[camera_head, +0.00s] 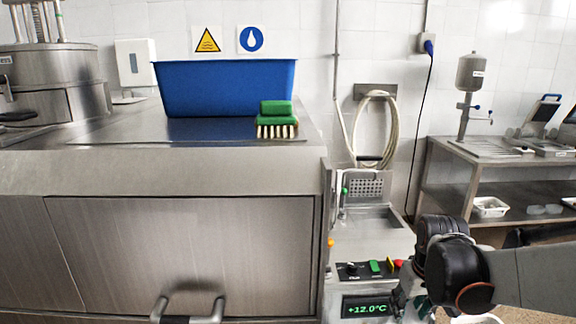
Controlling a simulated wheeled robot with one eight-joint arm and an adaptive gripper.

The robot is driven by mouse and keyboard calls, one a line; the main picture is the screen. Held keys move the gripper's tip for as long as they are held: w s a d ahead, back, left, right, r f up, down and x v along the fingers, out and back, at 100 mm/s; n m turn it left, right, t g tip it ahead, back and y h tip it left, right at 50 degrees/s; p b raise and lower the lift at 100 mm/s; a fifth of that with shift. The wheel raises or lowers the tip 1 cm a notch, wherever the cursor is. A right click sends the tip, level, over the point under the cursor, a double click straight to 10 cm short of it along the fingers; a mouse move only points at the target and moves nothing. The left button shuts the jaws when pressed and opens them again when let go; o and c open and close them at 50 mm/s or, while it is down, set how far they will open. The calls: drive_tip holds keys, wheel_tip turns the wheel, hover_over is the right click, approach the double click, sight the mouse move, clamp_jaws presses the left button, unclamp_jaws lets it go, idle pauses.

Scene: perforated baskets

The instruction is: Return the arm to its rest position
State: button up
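My arm (520,275) reaches in from the right edge, with a black joint (450,262) near the lower right. What seems to be my gripper (402,302) hangs below and left of that joint, by the control panel. It is small and partly cut off by the bottom edge, so its fingers do not show clearly. I cannot tell whether it touches the panel or holds anything.
A steel cabinet (180,250) fills the left, bearing a blue bin (222,90) and a green brush (276,115). A panel with a +12.0°C display (366,306) stands beside it. A steel bench (455,190) is at the right. A hose (392,130) hangs behind.

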drive_tip(key=s+a+r+t, duration=0.2)
drive_tip(key=s+a+r, duration=0.2)
drive_tip(key=s, duration=0.3)
drive_tip(key=s+a+r+t, duration=0.2)
drive_tip(key=s+a+r, duration=0.2)
drive_tip(key=s, duration=0.4)
drive_tip(key=shift+r+m+t, duration=0.3)
